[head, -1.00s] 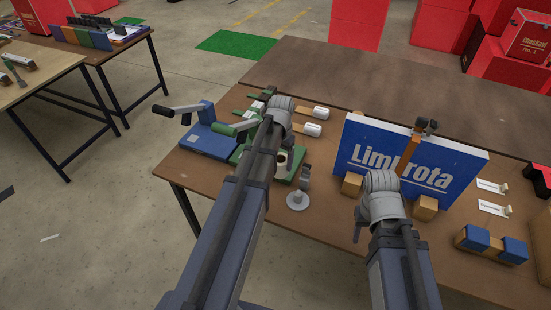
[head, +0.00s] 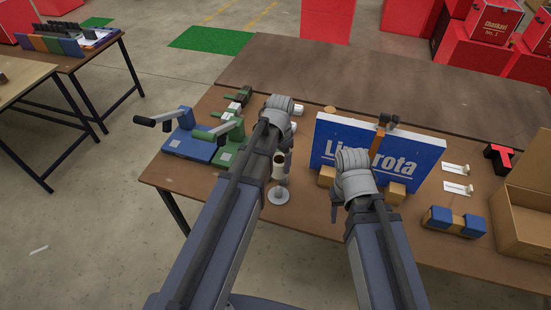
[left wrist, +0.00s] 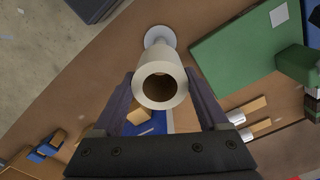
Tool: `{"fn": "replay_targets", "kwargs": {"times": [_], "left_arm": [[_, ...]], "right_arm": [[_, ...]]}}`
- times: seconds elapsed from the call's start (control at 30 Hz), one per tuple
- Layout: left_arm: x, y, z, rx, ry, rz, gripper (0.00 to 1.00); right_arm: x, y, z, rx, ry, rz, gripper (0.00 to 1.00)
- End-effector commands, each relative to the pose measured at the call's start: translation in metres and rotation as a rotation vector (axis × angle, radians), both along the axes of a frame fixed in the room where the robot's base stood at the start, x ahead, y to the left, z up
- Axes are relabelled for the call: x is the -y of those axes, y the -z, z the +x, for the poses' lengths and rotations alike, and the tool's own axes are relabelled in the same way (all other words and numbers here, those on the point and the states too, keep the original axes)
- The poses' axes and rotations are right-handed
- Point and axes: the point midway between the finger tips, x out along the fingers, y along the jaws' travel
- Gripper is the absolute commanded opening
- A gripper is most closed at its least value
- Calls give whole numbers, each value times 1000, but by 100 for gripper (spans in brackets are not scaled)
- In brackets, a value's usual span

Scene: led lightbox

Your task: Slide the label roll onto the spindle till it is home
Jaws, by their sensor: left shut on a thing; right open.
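The cream label roll (head: 280,166) is in my left gripper (head: 284,150), partly hidden by the arm in the head view. In the left wrist view the roll (left wrist: 149,98) stands between the two fingers (left wrist: 160,84), its open bore facing the camera. The spindle's round grey base (head: 278,196) is on the table just below the roll; it also shows in the left wrist view (left wrist: 159,34), beyond the roll. The spindle's post is mostly hidden, so I cannot tell whether the roll is around it. My right gripper (head: 335,212) is open and empty, in front of the blue sign.
The blue lettered sign (head: 325,140) stands on wooden blocks at the right. Blue (head: 190,147) and green (head: 222,157) crank devices stand at the left. A blue-ended wooden block (head: 454,222) and an open cardboard box (head: 520,222) lie further right.

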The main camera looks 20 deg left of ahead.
Motion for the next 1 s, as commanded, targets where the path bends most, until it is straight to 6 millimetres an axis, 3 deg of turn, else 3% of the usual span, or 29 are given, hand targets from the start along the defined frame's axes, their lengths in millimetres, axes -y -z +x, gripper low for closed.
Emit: {"fn": "replay_targets", "kwargs": {"times": [0.47,1.0], "left_arm": [[-1,9,0,0,-2,0,0],[-1,57,0,0,-2,0,0]], "right_arm": [[0,9,0,0,-2,0,50],[0,57,0,0,-8,-2,50]]}}
